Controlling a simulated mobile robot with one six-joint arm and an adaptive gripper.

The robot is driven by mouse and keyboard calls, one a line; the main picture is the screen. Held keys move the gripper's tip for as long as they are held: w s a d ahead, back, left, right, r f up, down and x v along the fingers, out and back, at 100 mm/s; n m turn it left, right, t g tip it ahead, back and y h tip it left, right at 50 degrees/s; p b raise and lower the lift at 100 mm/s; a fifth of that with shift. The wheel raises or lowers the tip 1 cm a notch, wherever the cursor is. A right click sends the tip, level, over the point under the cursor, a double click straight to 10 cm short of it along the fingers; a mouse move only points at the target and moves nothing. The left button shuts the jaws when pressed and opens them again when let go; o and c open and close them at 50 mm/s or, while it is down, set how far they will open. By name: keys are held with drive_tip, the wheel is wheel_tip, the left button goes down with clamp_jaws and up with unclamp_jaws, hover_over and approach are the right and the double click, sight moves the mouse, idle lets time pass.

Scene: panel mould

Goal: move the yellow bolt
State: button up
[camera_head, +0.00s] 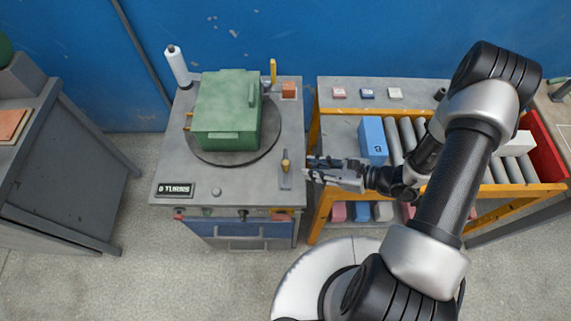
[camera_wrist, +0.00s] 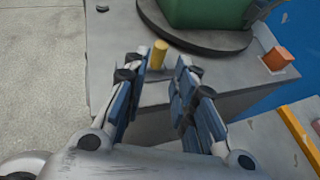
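A short yellow bolt (camera_head: 286,163) stands upright near the right edge of the grey table, at a small grey strip. It also shows as a yellow cylinder in the wrist view (camera_wrist: 157,56). My gripper (camera_head: 307,168) is open and empty at the table's right edge, pointing left. In the wrist view its fingertips (camera_wrist: 158,66) stand on either side of the bolt in the picture. In the head view a small gap lies between the tips and the bolt, so it appears just ahead of them. The bolt's foot is hard to make out.
A green box (camera_head: 226,105) sits on a dark round turntable (camera_head: 235,160) behind the bolt. An orange block (camera_head: 289,90) and a yellow post (camera_head: 273,71) stand at the back. A yellow-framed rack (camera_head: 316,135) is on the right. The table's front is mostly clear.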

sight(285, 164)
drive_tip(key=b+x, duration=0.1)
drive_tip(key=x, duration=0.9)
drive_tip(key=shift+f+b, duration=0.1)
drive_tip(key=shift+b, duration=0.2)
clamp_jaws()
